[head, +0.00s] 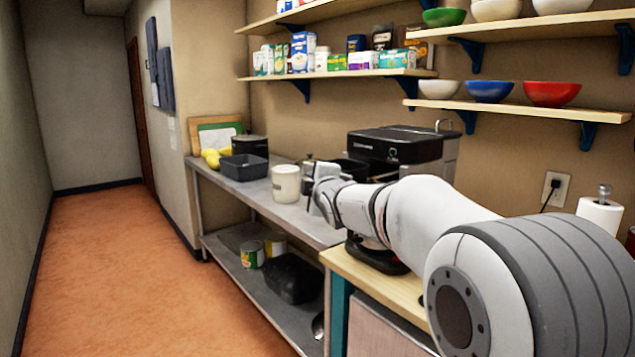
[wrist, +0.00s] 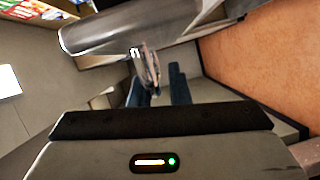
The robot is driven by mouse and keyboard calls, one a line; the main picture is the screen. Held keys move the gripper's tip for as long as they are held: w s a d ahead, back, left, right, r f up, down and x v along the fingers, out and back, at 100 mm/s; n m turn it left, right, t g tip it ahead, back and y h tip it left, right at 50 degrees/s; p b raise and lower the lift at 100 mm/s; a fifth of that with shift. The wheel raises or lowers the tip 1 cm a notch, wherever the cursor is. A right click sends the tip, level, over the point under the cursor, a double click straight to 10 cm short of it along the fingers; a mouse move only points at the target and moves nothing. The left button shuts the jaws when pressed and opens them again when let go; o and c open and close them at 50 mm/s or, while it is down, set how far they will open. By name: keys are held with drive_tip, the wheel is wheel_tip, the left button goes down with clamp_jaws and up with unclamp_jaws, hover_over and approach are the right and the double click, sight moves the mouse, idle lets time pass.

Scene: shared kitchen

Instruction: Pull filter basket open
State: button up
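The black coffee machine (head: 395,148) stands against the wall at the back of the counter in the head view. I cannot make out its filter basket for certain there; my arm covers the machine's lower front. My gripper (head: 322,180) is in front of the machine's left side, close to the white canister. In the wrist view, the two dark fingers of my gripper (wrist: 160,88) are spread apart. A shiny, narrow metal piece (wrist: 148,68) shows between them, with a brushed metal body (wrist: 120,35) beyond. I cannot tell whether these belong to the filter basket, or whether a finger touches them.
A white canister (head: 286,183), a dark bin (head: 244,167) and a black pot (head: 249,145) stand on the metal counter. Shelves with bowls and boxes hang above. A wooden-topped cabinet (head: 375,285) lies below my arm. The orange floor (head: 130,270) at left is clear.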

drive_tip(key=shift+o, duration=1.4)
drive_tip(key=shift+w, duration=0.1)
drive_tip(key=shift+o, duration=0.2)
drive_tip(key=shift+r, duration=0.1)
drive_tip(key=b+v, duration=0.1)
drive_tip(key=v, duration=0.6)
drive_tip(key=shift+s, duration=0.45)
drive_tip(key=shift+d, duration=0.1)
